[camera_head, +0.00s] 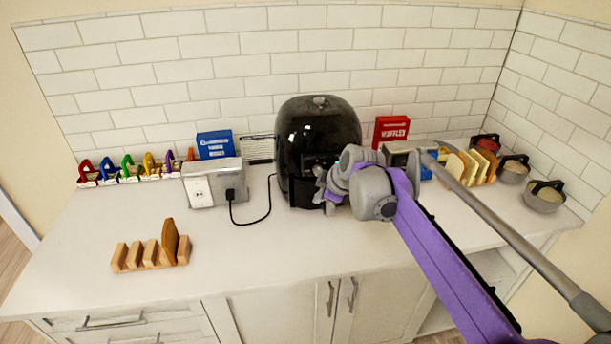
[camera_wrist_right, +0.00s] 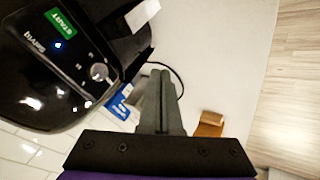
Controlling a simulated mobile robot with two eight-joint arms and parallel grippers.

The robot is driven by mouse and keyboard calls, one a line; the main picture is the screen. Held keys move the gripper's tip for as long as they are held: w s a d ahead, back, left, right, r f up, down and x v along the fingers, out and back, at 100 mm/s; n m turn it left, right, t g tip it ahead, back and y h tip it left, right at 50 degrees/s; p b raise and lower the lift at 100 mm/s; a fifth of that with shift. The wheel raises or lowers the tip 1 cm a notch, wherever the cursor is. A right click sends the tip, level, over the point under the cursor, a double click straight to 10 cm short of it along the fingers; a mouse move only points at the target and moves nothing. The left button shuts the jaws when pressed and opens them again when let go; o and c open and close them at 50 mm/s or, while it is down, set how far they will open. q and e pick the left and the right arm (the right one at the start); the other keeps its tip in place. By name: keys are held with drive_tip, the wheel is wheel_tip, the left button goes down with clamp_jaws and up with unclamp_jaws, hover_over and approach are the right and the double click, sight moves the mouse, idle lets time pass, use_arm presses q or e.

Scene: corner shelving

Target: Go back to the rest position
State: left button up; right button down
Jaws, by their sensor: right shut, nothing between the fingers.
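My right gripper (camera_head: 328,190) is in front of the black air fryer (camera_head: 312,128), above the counter, at the end of my purple and grey right arm. In the right wrist view its two fingers (camera_wrist_right: 161,92) are together with nothing between them. The air fryer also shows in the right wrist view (camera_wrist_right: 45,90), with its control panel and a green START label beside the fingers. I cannot tell from the head view whether the gripper touches the fryer. My left gripper is not in either view.
A grey outlet box (camera_head: 213,181) has a black cord. Bread slices (camera_head: 470,168) and grey pots (camera_head: 544,197) stand at the right. The front middle counter is clear.

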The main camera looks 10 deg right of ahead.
drive_tip(key=s+d+f+m+h, duration=0.1)
drive_tip(key=s+f+m, duration=0.3)
drive_tip(key=s, duration=0.7)
drive_tip(key=s+d+f+m+h, duration=0.1)
drive_tip(key=s+f+m, duration=0.4)
drive_tip(key=s, duration=0.6)
drive_tip(key=s+d+f+m+g, duration=0.1)
drive_tip(key=s+f+m, duration=0.3)
drive_tip(key=s, duration=0.7)
drive_tip(key=shift+s+d+f+h, duration=0.4)
drive_tip(key=shift+d+f, duration=0.05)
drive_tip(key=shift+d, duration=0.1)
drive_tip(key=c, duration=1.5)
unclamp_jaws()
drive_tip(key=shift+c, duration=0.2)
